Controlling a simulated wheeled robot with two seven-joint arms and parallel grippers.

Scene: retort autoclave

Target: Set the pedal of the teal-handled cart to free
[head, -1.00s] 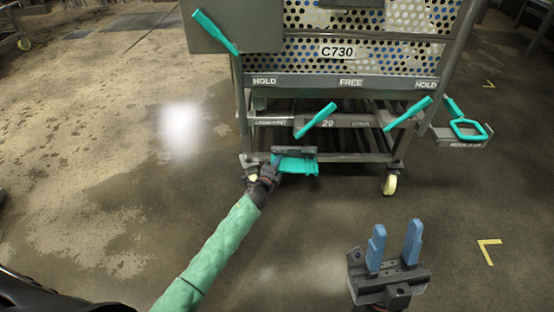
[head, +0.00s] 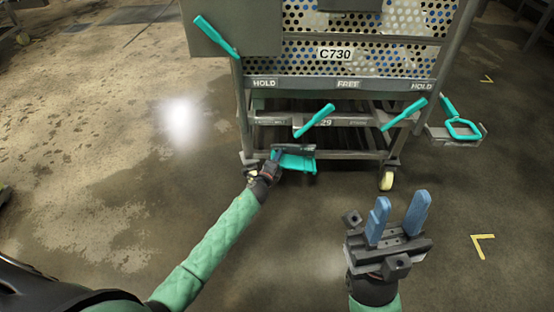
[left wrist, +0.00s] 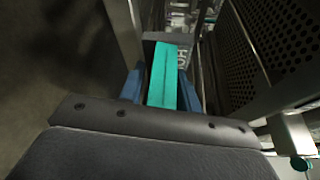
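The cart marked C730 (head: 334,54) stands ahead with teal handles on it. Its teal pedal (head: 296,162) is low at the front, under the frame, left of centre. My left gripper (head: 277,158) is at the pedal's left part. In the left wrist view, a teal bar (left wrist: 163,78) lies between the blue fingers of my left gripper (left wrist: 160,88), with little or no gap at its sides; I cannot tell whether they press on it. My right gripper (head: 398,220) is open and empty, over the floor away from the cart.
A rail reads HOLD, FREE, HOLD (head: 347,84) above the pedal. Teal levers (head: 315,121) and (head: 403,114) stick out over the pedal area. A pale caster (head: 386,180) is at the right. A teal loop handle (head: 463,128) is beside the cart. The front floor is clear.

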